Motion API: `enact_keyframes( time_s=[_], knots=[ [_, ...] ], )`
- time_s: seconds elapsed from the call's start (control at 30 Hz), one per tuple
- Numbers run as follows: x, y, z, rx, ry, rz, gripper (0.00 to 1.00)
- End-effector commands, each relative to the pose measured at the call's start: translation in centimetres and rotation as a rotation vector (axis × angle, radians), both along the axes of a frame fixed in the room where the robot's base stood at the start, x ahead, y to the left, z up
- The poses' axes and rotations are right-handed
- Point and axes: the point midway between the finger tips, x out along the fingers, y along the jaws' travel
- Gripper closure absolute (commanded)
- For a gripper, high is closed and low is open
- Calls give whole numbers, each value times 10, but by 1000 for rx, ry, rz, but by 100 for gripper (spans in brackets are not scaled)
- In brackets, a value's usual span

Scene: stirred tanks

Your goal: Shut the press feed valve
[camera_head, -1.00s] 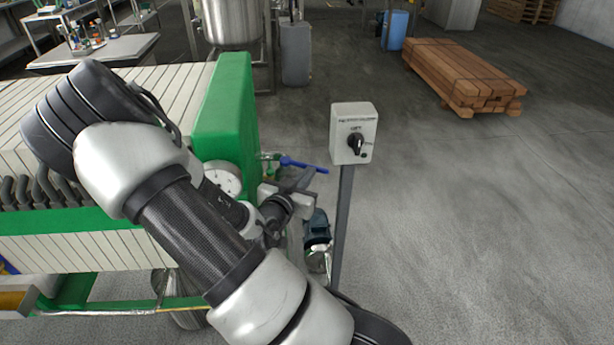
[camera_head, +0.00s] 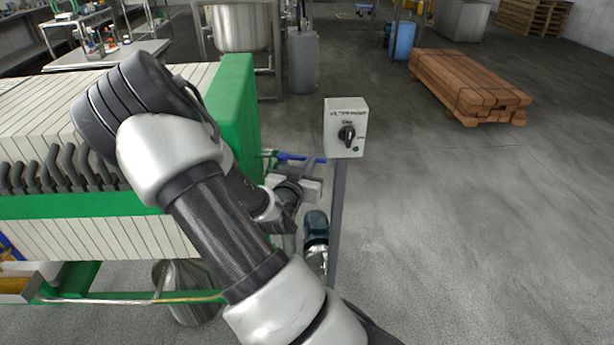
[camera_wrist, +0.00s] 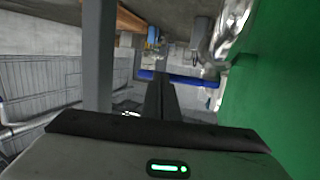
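The press feed valve's blue lever handle (camera_head: 300,157) sticks out sideways to the right of the green press end plate. In the wrist view the blue handle (camera_wrist: 192,79) runs across the picture, just beyond my fingertips. My gripper (camera_head: 311,170) is beside the handle, on its near side in the head view. In the wrist view its dark fingers (camera_wrist: 160,80) are together with no gap showing, and they overlap part of the handle. I cannot tell whether they touch it. The valve body is mostly hidden by my arm and gripper.
A grey control box (camera_head: 345,128) stands on a post close to the right of my gripper; the post (camera_wrist: 98,60) also shows in the wrist view. The green press end plate (camera_head: 236,110) is on the left. A teal motor (camera_head: 316,226) sits below. Open floor lies right.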

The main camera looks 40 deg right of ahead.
Motion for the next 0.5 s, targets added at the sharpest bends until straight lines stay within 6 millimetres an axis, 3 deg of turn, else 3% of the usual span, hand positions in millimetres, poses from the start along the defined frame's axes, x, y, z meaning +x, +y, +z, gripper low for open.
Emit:
enact_keyframes(
  time_s=[0.5],
  knots=[
    [9,-23,-1,0,0,-3,100]
  ],
)
